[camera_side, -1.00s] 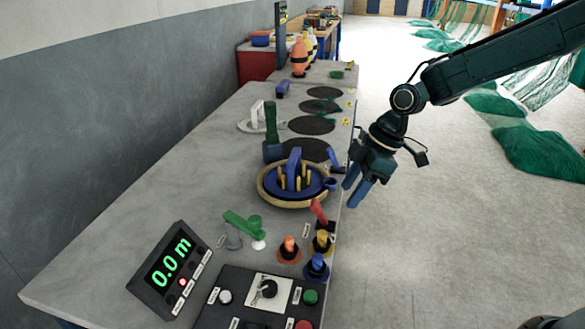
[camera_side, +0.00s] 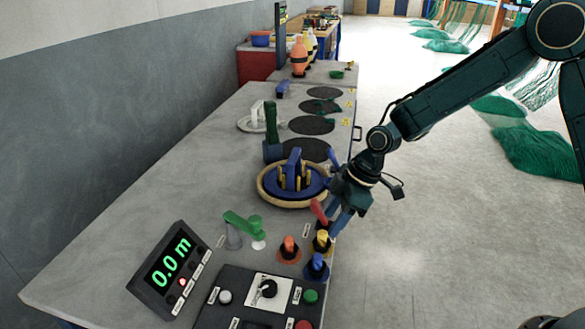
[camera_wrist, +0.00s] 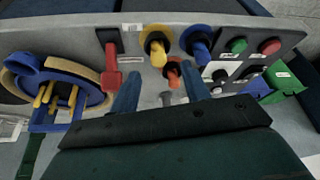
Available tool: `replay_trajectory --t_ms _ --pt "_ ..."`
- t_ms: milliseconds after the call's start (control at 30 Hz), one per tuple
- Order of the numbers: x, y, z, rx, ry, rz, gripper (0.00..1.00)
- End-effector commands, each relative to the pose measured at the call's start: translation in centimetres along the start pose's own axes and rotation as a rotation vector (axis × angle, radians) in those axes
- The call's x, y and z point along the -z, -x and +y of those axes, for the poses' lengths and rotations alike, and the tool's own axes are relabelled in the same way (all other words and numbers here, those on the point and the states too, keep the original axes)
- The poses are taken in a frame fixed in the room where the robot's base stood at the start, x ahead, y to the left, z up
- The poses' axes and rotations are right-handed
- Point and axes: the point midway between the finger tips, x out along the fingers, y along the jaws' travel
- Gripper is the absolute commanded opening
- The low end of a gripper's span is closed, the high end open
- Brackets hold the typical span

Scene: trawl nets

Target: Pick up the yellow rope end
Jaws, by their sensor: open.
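My gripper (camera_side: 333,218) is open and empty, above the bench edge close to the yellow rope end. In the wrist view its blue fingers (camera_wrist: 162,80) are spread, with the orange rope end (camera_wrist: 173,74) between them. I cannot tell whether a finger touches anything.
A red-handled part (camera_side: 319,211) stands just beside my fingers. A blue reel in a tan ring (camera_side: 262,190) sits farther back. A green-handled part (camera_side: 240,224), a display reading 0.0 m (camera_side: 168,262) and a button panel (camera_side: 235,283) stand nearer. The bench's left part is clear.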

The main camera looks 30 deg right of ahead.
Motion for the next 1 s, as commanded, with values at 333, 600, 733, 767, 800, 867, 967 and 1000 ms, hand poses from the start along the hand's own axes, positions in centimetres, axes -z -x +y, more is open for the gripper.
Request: replay_trajectory --t_ms 333,600,733,767,800,867,967,1000 --pt "-0.2 -2.7 0.2 0.001 -0.001 -0.001 0.47" --pt "-0.2 -4.9 0.2 0.000 0.000 -0.001 0.47" --pt "-0.2 -5.1 0.2 0.000 0.000 -0.001 0.47" --pt "-0.2 -5.1 0.2 0.000 0.000 -0.001 0.47" --pt "-0.2 -5.1 0.2 0.000 0.000 -0.001 0.47" --pt "-0.2 -5.1 0.2 0.000 0.000 -0.001 0.47" --pt "-0.2 -5.1 0.2 0.000 0.000 0.000 0.47" --pt "-0.2 -5.1 0.2 0.000 0.000 0.000 0.47"
